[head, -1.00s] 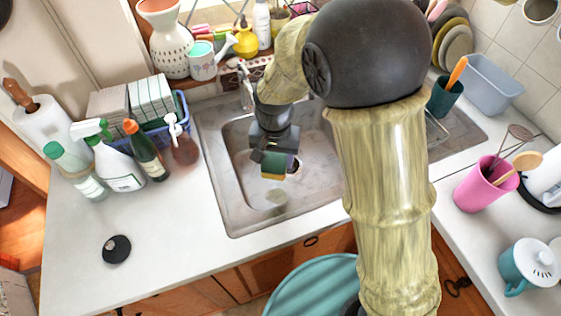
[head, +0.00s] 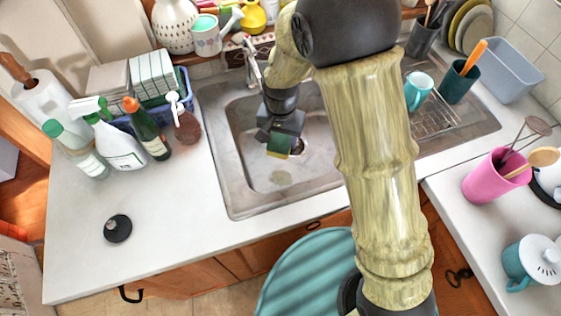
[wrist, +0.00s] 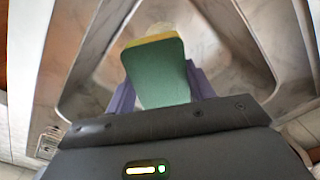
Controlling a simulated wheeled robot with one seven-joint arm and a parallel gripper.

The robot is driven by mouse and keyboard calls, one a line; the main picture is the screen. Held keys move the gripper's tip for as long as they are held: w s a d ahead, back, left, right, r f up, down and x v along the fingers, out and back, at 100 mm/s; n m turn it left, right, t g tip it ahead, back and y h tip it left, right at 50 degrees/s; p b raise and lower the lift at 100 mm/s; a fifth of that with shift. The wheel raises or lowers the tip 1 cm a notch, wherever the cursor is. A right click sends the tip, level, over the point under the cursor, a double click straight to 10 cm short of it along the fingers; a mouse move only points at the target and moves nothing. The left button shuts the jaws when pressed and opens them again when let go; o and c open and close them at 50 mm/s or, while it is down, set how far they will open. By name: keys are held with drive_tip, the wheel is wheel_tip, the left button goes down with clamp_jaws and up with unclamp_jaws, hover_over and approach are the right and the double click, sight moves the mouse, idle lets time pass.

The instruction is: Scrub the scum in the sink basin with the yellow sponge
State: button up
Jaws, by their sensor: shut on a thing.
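The yellow sponge has a green face. In the head view its yellow edge (head: 278,155) points down over the sink basin (head: 240,150). In the wrist view the green face of the sponge (wrist: 157,72) fills the space between the purple fingers. My gripper (head: 280,140) is shut on the sponge and hangs inside the basin outline. A dull greenish patch of scum (head: 280,178) lies on the basin floor, a little nearer the front than the sponge. The sponge appears apart from the scum. The drain shows partly beside my gripper.
The faucet (head: 252,68) stands behind the basin. Bottles, including a white spray bottle (head: 118,148), stand left. A teal mug (head: 417,90) is on the drainboard at right. A pink utensil holder (head: 485,180) stands farther right. The counter left of the basin's front is mostly clear.

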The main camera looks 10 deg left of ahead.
drive_tip(key=m, duration=0.2)
hover_over(280, 178)
wheel_tip(280, 178, down, 14)
drive_tip(key=shift+f+b, duration=0.1)
drive_tip(key=shift+b, duration=0.2)
wheel_tip(280, 178, down, 5)
drive_tip(key=b, duration=0.4)
drive_tip(key=shift+w+f, duration=0.15)
drive_tip(key=shift+f, duration=0.05)
drive_tip(key=shift+f+b, duration=0.35)
drive_tip(key=shift+f, duration=0.05)
drive_tip(key=shift+f+b, duration=0.4)
drive_tip(key=shift+f, duration=0.2)
idle(0.3)
